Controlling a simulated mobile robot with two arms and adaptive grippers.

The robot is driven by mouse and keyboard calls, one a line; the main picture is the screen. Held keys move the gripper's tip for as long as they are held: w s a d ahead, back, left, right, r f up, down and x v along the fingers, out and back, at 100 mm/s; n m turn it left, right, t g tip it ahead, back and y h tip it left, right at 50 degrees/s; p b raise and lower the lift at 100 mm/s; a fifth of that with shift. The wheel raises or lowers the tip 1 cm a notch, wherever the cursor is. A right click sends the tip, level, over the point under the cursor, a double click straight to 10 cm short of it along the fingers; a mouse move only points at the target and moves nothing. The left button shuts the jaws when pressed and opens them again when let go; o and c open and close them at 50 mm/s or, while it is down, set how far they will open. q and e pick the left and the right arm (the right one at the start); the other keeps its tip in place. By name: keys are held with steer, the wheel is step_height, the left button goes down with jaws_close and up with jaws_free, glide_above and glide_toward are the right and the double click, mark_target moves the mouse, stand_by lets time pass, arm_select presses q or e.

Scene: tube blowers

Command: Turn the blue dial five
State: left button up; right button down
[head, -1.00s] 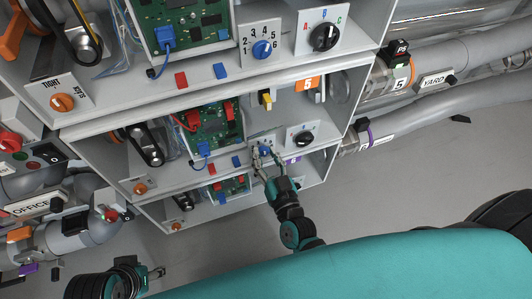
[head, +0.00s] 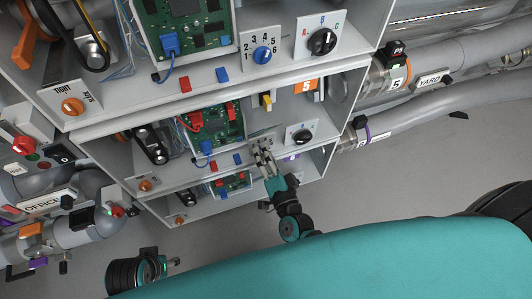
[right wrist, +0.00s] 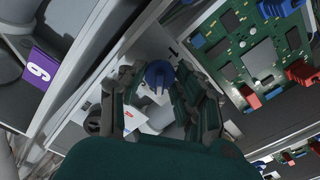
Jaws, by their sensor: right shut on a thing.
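The blue dial (right wrist: 158,74) of the middle unit shows in the right wrist view, on a pale panel. My right gripper (right wrist: 160,95) has a finger on each side of it and is shut on it. In the head view my right gripper (head: 261,147) reaches up to that panel and covers the dial. The number it points at cannot be read.
A black knob (head: 302,136) sits right of my right gripper. A green circuit board (head: 212,125) is at its left. The floor below is clear.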

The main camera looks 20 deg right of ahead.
steer(key=shift+m, duration=1.1)
steer(key=c, duration=0.9)
jaws_free()
steer(key=shift+c, duration=0.2)
steer(key=shift+s, duration=0.1)
steer(key=s, duration=1.1)
steer(key=shift+s+d, duration=0.25)
steer(key=shift+s, duration=0.15)
